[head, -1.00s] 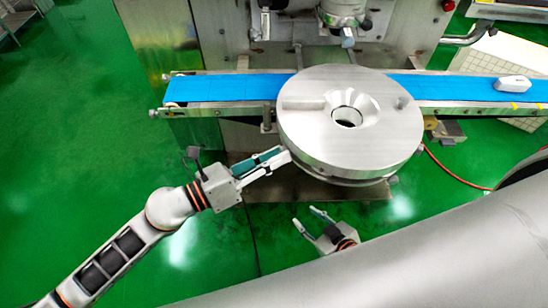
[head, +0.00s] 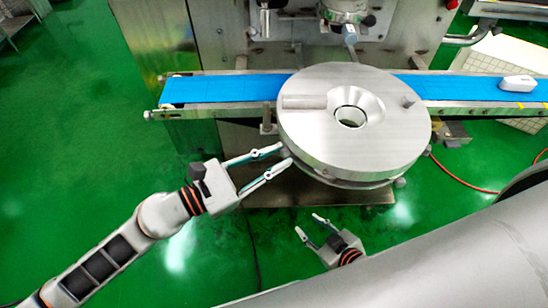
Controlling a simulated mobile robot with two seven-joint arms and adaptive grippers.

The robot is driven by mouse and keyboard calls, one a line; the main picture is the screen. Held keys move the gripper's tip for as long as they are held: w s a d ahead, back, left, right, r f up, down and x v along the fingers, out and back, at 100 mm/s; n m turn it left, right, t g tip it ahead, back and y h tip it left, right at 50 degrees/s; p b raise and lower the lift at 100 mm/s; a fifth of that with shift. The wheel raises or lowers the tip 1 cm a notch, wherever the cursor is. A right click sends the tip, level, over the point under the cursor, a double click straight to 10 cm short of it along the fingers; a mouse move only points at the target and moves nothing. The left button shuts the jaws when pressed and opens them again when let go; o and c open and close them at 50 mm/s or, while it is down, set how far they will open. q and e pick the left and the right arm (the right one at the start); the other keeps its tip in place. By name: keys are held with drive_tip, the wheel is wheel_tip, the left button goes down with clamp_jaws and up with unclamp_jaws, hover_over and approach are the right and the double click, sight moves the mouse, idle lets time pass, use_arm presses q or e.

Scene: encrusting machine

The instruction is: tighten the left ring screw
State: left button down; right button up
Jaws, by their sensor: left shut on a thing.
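A large round metal disc (head: 330,150) with a central hole sits in front of the machine, over the belt. My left gripper (head: 286,154) reaches its left edge from the lower left. Its two fingers are spread apart along their length, with their tips on either side of the left ring screw at the rim. The screw is small and mostly hidden by the fingertips and the disc. Another screw knob (head: 400,182) shows at the lower right of the rim. My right gripper (head: 307,223) is open and empty below the disc, over the floor.
A blue conveyor belt (head: 225,90) runs left to right behind the disc, with a small white object (head: 517,82) on its right end. A metal nozzle assembly (head: 347,15) hangs above. Green floor (head: 80,140) is clear at the left. A red hose (head: 465,184) lies at the right.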

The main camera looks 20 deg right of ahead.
use_arm(q)
drive_tip(key=shift+f+m, duration=0.1)
drive_tip(key=shift+m, duration=0.3)
drive_tip(key=c, duration=1.9)
unclamp_jaws()
drive_tip(key=v, duration=1.2)
